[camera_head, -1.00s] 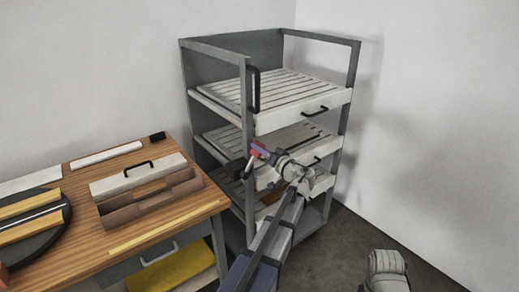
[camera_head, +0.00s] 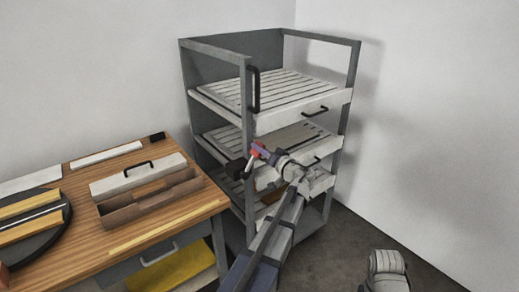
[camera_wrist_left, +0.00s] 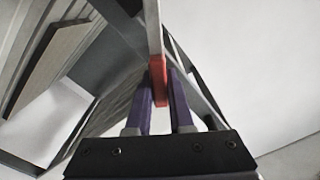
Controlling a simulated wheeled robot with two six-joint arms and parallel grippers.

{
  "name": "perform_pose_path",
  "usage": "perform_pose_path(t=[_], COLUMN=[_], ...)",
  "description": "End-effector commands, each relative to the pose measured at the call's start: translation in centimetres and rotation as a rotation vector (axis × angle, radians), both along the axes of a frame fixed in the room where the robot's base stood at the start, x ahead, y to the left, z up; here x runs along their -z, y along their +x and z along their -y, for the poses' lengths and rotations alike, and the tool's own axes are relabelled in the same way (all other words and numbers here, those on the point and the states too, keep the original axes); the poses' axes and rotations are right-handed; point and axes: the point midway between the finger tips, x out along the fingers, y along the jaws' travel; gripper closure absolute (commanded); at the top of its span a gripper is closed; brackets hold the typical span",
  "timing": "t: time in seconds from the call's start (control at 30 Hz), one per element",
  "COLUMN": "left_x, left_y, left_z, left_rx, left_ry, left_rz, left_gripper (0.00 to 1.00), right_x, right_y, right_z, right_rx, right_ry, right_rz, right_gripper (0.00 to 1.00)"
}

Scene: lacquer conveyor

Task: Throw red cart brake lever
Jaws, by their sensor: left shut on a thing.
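The red brake lever (camera_head: 255,150) is at the front-left post of the grey shelf cart (camera_head: 247,120), about midway up. My left gripper (camera_head: 260,154) reaches it from the lower right. In the left wrist view, the purple fingers (camera_wrist_left: 160,100) stand on both sides of the red lever (camera_wrist_left: 158,72) and are shut on it. A dark block (camera_head: 237,168) shows just left of the lever by the post. The lever's mount is partly hidden by the gripper. My right gripper is not in view.
The cart holds slatted white trays (camera_head: 285,90) on several levels. A wooden workbench (camera_head: 150,225) with a white toolbox lid (camera_head: 135,178) and brown tray (camera_head: 150,203) stands close on the left.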

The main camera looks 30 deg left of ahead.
Motion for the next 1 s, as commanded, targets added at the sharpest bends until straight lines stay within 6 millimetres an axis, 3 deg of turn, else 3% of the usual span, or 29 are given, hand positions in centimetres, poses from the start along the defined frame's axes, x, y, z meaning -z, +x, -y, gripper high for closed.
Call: perform_pose_path(t=[0.57, 1.0], left_x=[-0.2, -1.7], left_y=[-0.4, -3.7], left_z=[-0.1, -1.4], left_rx=[0.0, -0.001], left_ry=[-0.012, -0.135], left_rz=[0.03, 0.328], left_gripper=[1.0, 1.0], right_x=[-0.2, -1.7], right_y=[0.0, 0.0], right_z=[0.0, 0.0], right_rx=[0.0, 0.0], right_ry=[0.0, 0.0], right_rz=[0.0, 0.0], right_gripper=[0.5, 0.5])
